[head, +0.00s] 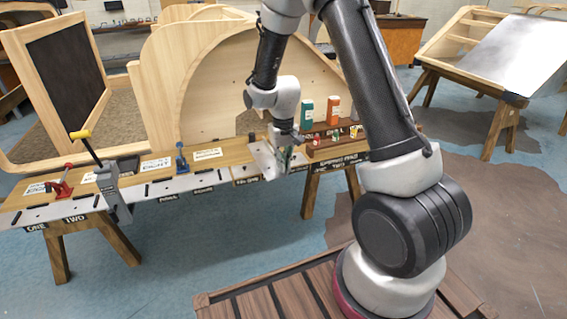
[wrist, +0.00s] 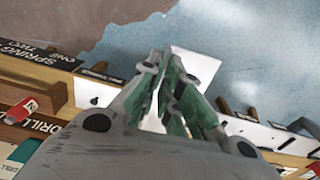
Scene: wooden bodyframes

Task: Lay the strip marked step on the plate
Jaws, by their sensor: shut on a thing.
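My gripper (head: 286,153) is over the bench's front edge, right of its middle. In the wrist view its green-lined fingers (wrist: 172,102) are closed together on a pale, flat piece, which I take to be the strip (wrist: 200,63). It sticks out beyond the fingertips, and no step marking is readable on it. In the head view a light grey sheet (head: 264,160) slants beside the gripper; I cannot tell whether it is the strip. A pale metal plate (head: 150,194) with holes and slots runs along the bench front; the gripper hides part of the bench there.
A red clamp (head: 60,184), a grey lever tool (head: 115,198) and a blue tool (head: 182,160) stand on the bench to the left. A green box (head: 306,113) and an orange box (head: 333,108) stand behind small trays at right. Open floor lies in front.

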